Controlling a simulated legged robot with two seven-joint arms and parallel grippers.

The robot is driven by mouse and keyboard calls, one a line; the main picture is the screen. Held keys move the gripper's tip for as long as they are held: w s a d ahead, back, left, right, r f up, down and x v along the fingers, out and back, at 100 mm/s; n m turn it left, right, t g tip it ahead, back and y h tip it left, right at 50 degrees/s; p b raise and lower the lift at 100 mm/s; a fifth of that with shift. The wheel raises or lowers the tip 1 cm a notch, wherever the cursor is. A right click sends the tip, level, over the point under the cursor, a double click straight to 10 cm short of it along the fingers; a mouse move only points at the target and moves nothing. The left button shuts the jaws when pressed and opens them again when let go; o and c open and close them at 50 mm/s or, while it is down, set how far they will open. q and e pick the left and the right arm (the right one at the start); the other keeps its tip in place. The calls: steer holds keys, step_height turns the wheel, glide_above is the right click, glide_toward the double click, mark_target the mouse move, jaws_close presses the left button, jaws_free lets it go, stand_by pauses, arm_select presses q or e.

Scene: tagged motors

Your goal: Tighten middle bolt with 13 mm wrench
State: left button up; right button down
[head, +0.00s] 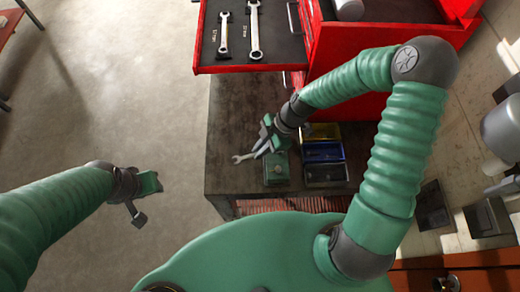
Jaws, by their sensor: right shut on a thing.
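My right gripper (266,146) is low over the dark bench, shut on a silver wrench (242,158). One head of the wrench sticks out to the left; the fingers hide much of the rest. A green box-like motor (277,172) sits on the bench just below the gripper in the picture. Its bolts are too small to tell apart, and I cannot tell whether the wrench touches it. My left gripper (148,186) hangs over the floor at the left, away from the bench; its fingers are too unclear to read.
An open red drawer (246,69) above the bench holds two more wrenches (224,35) (254,30) with labels. Yellow and blue bins (322,152) stand right of the motor. The red tool chest (385,35) is behind my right arm. The dark bench top (232,115) is clear at left.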

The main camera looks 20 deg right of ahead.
steer(key=shift+w+d+m+t, duration=0.1)
steer(key=shift+w+m+t, duration=0.45)
steer(key=shift+m, duration=0.55)
steer(key=shift+w, duration=0.1)
steer(key=shift+w+d+m+t+h, duration=0.15)
steer(key=shift+w+m+t+h, duration=0.3)
steer(key=shift+m, duration=0.75)
steer(key=shift+w, duration=0.15)
steer(key=shift+w+d+m+t, duration=0.15)
steer(key=shift+w+m+t, duration=0.15)
steer(key=shift+m, duration=0.3)
steer(key=shift+w+d+m+t, duration=0.2)
steer(key=shift+m+t, duration=0.2)
steer(key=shift+m, duration=0.2)
